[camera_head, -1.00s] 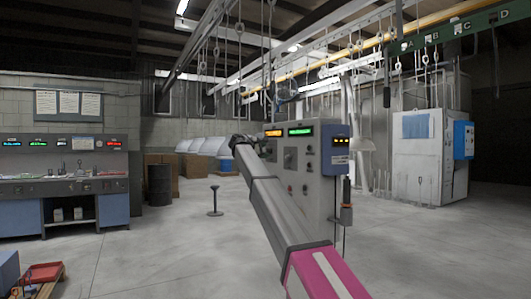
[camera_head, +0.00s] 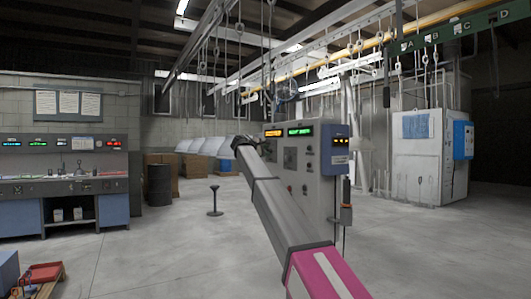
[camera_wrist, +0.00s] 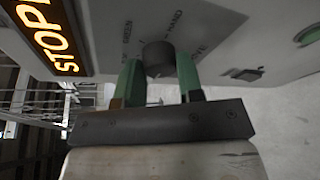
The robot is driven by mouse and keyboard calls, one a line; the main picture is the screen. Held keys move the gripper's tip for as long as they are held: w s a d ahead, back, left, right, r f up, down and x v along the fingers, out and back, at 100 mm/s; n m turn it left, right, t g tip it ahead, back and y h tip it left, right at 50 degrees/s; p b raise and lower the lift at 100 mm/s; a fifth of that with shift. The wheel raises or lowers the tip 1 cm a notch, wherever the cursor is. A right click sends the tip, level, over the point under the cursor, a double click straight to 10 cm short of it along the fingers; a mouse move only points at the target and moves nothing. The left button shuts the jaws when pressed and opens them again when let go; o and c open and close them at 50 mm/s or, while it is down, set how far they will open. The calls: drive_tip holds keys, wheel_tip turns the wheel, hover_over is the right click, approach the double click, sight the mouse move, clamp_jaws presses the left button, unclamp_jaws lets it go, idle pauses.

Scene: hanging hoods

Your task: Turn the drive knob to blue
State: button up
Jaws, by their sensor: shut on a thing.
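The drive knob (camera_wrist: 158,58) is a dark round knob on a grey plate, seen close in the wrist view. The plate's lettering is partly readable, with "GREEN", "HAND" and an ending "VE". My gripper (camera_wrist: 160,72) has its green fingers on either side of the knob and is shut on it. The knob's pointer direction cannot be made out. In the head view the knob stands on the front of the grey control cabinet (camera_head: 318,192), too small to read. My own arm covers part of the cabinet's left side there.
An orange display (camera_wrist: 47,38) reading "STOP" and more cut-off letters sits beside the plate. A blue box (camera_head: 335,152) is on the cabinet's right side. A black drum (camera_head: 158,185) and a small post (camera_head: 214,201) stand left. The floor between is clear.

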drive_tip(key=m+t, duration=0.1)
drive_tip(key=m, duration=0.2)
drive_tip(key=m+t, duration=0.1)
drive_tip(key=m, duration=0.2)
drive_tip(key=m+t+h, duration=0.1)
drive_tip(key=m, duration=0.2)
drive_tip(key=shift+s+f+m, duration=0.1)
drive_tip(key=shift+f+m, duration=0.2)
drive_tip(key=shift+m, duration=0.3)
idle(0.3)
drive_tip(key=o, duration=0.9)
drive_tip(key=shift+s+a, duration=0.1)
drive_tip(key=v, duration=1)
drive_tip(key=shift+s+a+f, duration=0.1)
drive_tip(key=shift+s+a, duration=0.05)
drive_tip(key=shift+a, duration=0.1)
